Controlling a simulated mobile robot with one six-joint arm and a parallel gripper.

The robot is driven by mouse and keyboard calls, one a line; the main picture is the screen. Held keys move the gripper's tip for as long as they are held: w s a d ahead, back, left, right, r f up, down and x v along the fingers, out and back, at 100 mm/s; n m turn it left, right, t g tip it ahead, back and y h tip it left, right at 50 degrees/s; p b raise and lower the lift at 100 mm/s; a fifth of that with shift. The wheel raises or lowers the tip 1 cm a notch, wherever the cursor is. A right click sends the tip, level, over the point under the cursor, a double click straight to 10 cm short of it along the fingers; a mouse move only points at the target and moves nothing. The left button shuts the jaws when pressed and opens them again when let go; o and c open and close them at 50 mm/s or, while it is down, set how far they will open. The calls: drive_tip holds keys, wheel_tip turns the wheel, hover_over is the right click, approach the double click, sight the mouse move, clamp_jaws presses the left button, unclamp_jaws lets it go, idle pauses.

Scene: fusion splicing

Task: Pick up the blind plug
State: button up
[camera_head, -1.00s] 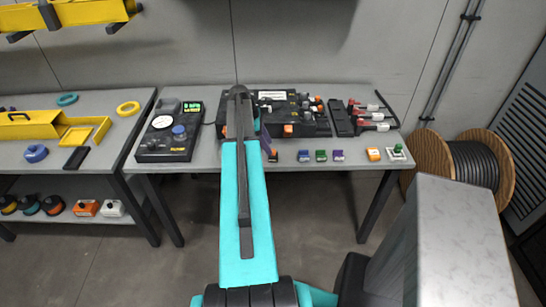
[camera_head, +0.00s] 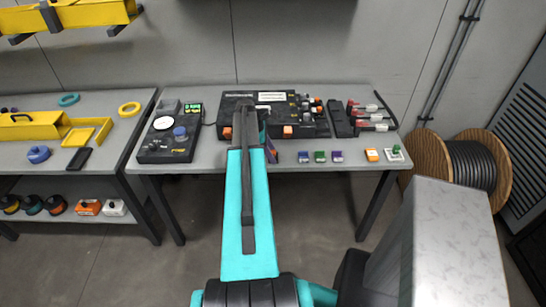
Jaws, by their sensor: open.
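I cannot tell which thing is the blind plug. Several small coloured blocks line the front of the middle table: a blue one (camera_head: 303,157), a green one (camera_head: 320,156), a purple one (camera_head: 337,156) and an orange one (camera_head: 372,155). A green part on a white base (camera_head: 395,153) is at the right end. My teal and black arm reaches up the picture to the table's front.
A black device (camera_head: 240,98) with orange-fronted parts stands behind my arm. A black meter (camera_head: 165,145) with a dial is at the left. Red-tipped tools (camera_head: 372,117) lie at the right. A cable reel (camera_head: 470,165) stands on the floor. The table front (camera_head: 350,165) has some bare room.

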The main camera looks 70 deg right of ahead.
sight(274, 152)
idle(0.6)
drive_tip(key=c, duration=0.8)
drive_tip(key=shift+r+b, duration=0.9)
drive_tip(key=shift+r, duration=0.45)
drive_tip(key=shift+a+r, duration=0.15)
drive_tip(key=shift+r, duration=0.2)
drive_tip(key=s+a+b, duration=0.1)
drive_tip(key=s+a, duration=0.1)
drive_tip(key=a, duration=0.2)
drive_tip(key=s+a+r+b, duration=0.1)
drive_tip(key=s+a+b, duration=0.1)
drive_tip(key=a, duration=0.3)
drive_tip(key=s+a+b, duration=0.1)
drive_tip(key=s+a, duration=0.3)
drive_tip(key=shift+s+a+r+b, duration=0.15)
drive_tip(key=shift+s+r+b, duration=0.1)
drive_tip(key=shift+b, duration=0.1)
drive_tip(key=shift+w, duration=0.15)
